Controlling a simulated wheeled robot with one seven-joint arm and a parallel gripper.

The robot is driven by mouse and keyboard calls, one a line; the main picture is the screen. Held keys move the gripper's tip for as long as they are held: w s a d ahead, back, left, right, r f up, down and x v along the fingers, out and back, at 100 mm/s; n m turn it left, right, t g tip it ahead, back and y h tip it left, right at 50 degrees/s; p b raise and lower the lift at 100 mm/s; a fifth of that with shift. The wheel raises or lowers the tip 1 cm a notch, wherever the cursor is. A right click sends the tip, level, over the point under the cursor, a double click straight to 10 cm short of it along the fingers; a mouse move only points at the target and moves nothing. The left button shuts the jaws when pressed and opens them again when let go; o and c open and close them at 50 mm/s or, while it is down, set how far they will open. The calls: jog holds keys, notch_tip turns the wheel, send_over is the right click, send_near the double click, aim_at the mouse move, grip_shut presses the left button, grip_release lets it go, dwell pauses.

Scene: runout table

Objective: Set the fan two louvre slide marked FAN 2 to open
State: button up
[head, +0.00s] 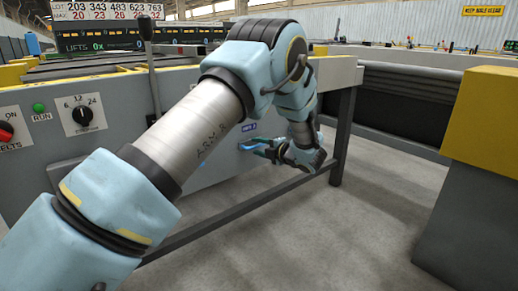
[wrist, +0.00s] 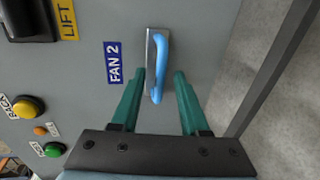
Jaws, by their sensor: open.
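The FAN 2 slide has a blue handle (wrist: 158,68) on a narrow metal plate, set on the grey panel beside the blue FAN 2 label (wrist: 113,62) in the wrist view. My gripper (wrist: 161,76) is open. Its two green fingers stand apart on either side of the handle's lower part, with a gap to each finger; whether they touch the panel I cannot tell. In the head view my gripper (head: 262,150) is at the panel just below the FAN 2 label (head: 249,128), and my arm hides part of the panel. No open or shut marking on the slide is readable.
In the wrist view a LIFT label (wrist: 67,18), a yellow button (wrist: 29,107) and a green button (wrist: 54,150) are to the left. A dark table leg (head: 344,130) and a low rail (head: 240,212) border the panel. A yellow-topped grey block (head: 485,120) stands right; floor between is clear.

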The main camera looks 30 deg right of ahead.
jog(key=shift+c, duration=0.2)
grip_shut()
dwell(1.1)
